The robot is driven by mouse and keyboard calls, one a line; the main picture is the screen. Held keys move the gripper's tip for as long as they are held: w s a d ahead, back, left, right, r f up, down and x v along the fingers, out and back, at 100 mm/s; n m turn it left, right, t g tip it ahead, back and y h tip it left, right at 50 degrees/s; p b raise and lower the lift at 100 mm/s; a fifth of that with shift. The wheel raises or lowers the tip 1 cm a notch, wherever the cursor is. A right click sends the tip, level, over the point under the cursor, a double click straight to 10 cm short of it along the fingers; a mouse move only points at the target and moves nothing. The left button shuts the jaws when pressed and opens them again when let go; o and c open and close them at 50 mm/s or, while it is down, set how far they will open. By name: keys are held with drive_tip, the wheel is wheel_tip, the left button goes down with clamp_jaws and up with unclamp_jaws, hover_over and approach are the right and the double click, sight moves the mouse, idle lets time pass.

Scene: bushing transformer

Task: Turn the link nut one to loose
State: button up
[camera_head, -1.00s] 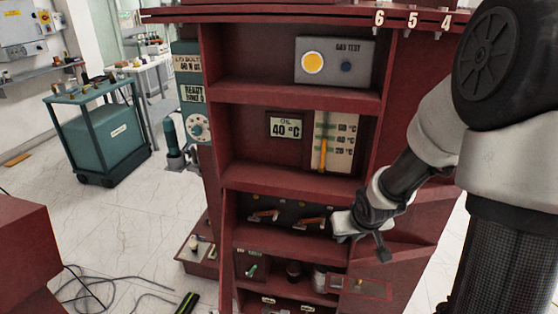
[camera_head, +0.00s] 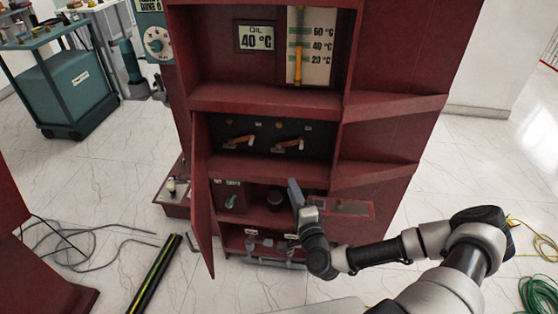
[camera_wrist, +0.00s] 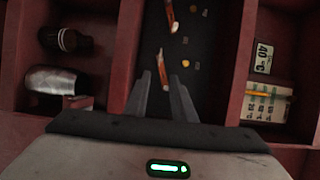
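The link shelf (camera_head: 262,150) is a dark recess in the red cabinet, with two copper-coloured links, a left one (camera_head: 239,141) and a right one (camera_head: 288,145). Small nuts or studs sit near them; which is link nut one I cannot tell. In the wrist view one link (camera_wrist: 168,16) lies ahead and another (camera_wrist: 161,79) shows between my fingertips, apparently beyond them. A small brassy nut-like piece (camera_wrist: 186,63) lies right of the fingers. My gripper (camera_wrist: 160,76) is open and empty. In the head view my gripper (camera_head: 293,184) is below the link shelf, before the lower shelf.
The lower shelf holds a black cylinder (camera_head: 274,198), also in the wrist view (camera_wrist: 66,40) beside a silver cylinder (camera_wrist: 52,80). Red shelf edges flank my gripper. The oil display (camera_head: 256,38) is above. An open door (camera_head: 201,205) stands left; a black-yellow bar (camera_head: 155,276) lies on the floor.

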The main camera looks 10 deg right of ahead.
sight(278, 149)
drive_tip(key=w, duration=0.5)
drive_tip(key=w+a+b, duration=0.1)
drive_tip(key=w, duration=1.1)
drive_tip(key=shift+w+a, duration=0.1)
drive_tip(key=shift+a, duration=0.05)
clamp_jaws()
drive_tip(key=shift+r, duration=0.1)
